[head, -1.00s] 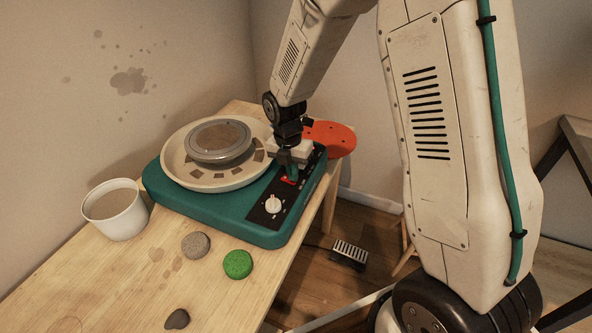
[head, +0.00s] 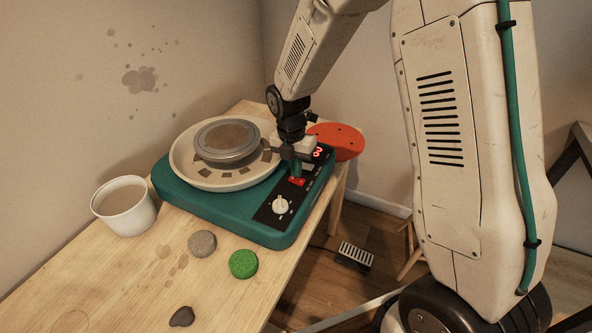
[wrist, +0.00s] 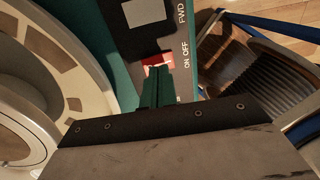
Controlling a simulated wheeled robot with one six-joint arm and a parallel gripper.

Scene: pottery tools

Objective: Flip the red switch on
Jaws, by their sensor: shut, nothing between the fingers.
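The red switch (head: 297,182) sits on the black control panel of the teal pottery wheel (head: 215,203), beside a white knob (head: 281,204). My gripper (head: 296,170) is shut and empty, pointing down at the switch's far side. In the wrist view the green fingertips (wrist: 156,72) are together at the red switch (wrist: 157,60), covering part of it; they look to be touching it, next to the "ON OFF" lettering. A red-lit display (head: 318,152) shows on the panel behind the gripper.
A white cup (head: 124,207), a grey sponge (head: 202,243), a green sponge (head: 243,264) and a dark stone-like piece (head: 181,317) stand on the wooden table (head: 110,285). An orange disc (head: 338,140) lies behind the wheel. A foot pedal (head: 355,256) is on the floor.

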